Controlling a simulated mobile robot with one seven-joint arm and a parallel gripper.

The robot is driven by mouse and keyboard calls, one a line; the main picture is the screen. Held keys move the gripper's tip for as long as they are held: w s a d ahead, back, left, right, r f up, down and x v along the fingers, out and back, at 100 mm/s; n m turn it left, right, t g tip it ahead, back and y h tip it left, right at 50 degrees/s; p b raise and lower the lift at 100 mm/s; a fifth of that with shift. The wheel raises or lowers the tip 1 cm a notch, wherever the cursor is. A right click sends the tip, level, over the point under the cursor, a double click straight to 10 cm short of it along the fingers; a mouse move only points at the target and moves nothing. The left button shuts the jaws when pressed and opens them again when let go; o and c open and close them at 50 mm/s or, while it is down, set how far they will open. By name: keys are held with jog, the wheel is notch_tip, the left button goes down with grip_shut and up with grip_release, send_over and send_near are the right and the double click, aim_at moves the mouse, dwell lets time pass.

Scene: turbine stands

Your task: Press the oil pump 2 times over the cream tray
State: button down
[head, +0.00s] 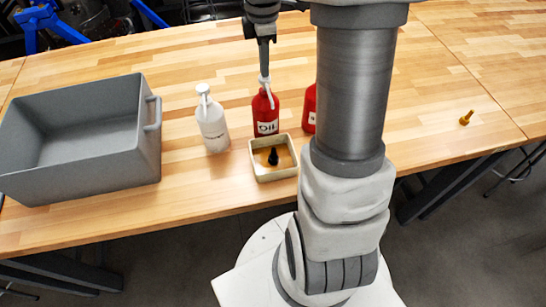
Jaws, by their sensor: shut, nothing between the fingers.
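The oil pump is a red bottle (267,114) with a white label reading "Oil" and a white pump head (265,83). It stands upright on the wooden table, just behind the cream tray. The cream tray (257,171) is a small square tray with a brown inside, and a small black part (273,156) stands in it. My gripper (264,74) is shut and points down right at the top of the pump head. It seems to touch the pump head, but the exact contact is too small to tell.
A white pump bottle (212,124) stands left of the oil pump. Another red bottle (309,110) is partly hidden behind my arm. A large grey bin (146,150) fills the left of the table (440,90). A small yellow-brown part (466,117) lies at the right, with free table around it.

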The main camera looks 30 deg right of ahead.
jog(key=shift+f+b, duration=0.7)
jog(key=shift+f, duration=0.4)
jog(key=shift+r, duration=0.2)
jog(key=shift+r+p, duration=0.9)
jog(key=shift+r, duration=0.2)
notch_tip(320, 180, up, 6)
jog(key=p, duration=0.5)
